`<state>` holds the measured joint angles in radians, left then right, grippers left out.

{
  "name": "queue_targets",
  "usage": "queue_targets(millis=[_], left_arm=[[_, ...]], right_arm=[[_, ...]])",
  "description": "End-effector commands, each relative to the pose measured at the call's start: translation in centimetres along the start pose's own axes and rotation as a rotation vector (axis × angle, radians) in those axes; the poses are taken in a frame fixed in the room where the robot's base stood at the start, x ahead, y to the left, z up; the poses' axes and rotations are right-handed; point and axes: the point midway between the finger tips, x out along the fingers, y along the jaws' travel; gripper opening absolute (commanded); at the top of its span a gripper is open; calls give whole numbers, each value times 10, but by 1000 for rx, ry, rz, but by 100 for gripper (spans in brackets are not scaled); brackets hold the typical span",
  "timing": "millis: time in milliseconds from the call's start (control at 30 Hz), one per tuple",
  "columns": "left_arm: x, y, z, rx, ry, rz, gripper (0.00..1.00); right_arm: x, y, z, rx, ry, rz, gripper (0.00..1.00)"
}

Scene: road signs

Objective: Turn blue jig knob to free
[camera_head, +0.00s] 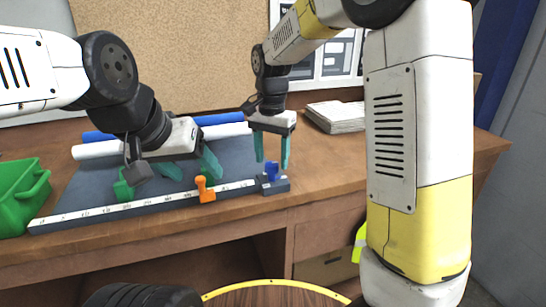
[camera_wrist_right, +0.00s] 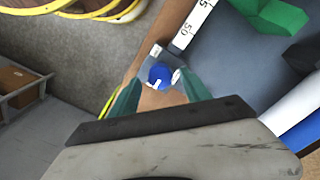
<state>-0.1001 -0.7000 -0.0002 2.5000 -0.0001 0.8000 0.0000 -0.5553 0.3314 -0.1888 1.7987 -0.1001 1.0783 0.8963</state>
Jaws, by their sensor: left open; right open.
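The blue jig knob (camera_head: 271,172) sits at the right end of the jig's ruler bar (camera_head: 145,203). In the right wrist view the blue knob (camera_wrist_right: 160,75) shows a white mark, with small pale labels beside it that I cannot read. My right gripper (camera_head: 272,155) is open, pointing down, close above and behind the knob. In the right wrist view the knob appears between the fingertips (camera_wrist_right: 160,88), with no clear contact. My left gripper (camera_head: 190,170) is open and empty over the jig's left-middle part.
An orange knob (camera_head: 204,190) stands on the ruler bar. A green bin (camera_head: 22,195) is at the left. White and blue rolls (camera_head: 220,131) lie behind the dark mat. A paper stack (camera_head: 336,116) lies at the back right. The desk right of the jig is clear.

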Motion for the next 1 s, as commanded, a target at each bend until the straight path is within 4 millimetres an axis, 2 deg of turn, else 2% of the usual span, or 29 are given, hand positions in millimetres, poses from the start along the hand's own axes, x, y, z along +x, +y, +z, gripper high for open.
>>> queue_targets(millis=[100, 200, 467, 733, 767, 1000], left_arm=[[0, 0, 0, 0, 0, 0, 64], [0, 0, 0, 0, 0, 0, 64], [0, 0, 0, 0, 0, 0, 64], [0, 0, 0, 0, 0, 0, 64], [0, 0, 0, 0, 0, 0, 64], [0, 0, 0, 0, 0, 0, 64]], right_arm=[[13, 0, 0, 0, -2, 2, 56], [18, 0, 0, 0, 0, 0, 56], [19, 0, 0, 0, 0, -1, 56], [18, 0, 0, 0, 0, -1, 3], [18, 0, 0, 0, 0, -1, 0], [18, 0, 0, -17, 0, -1, 0]])
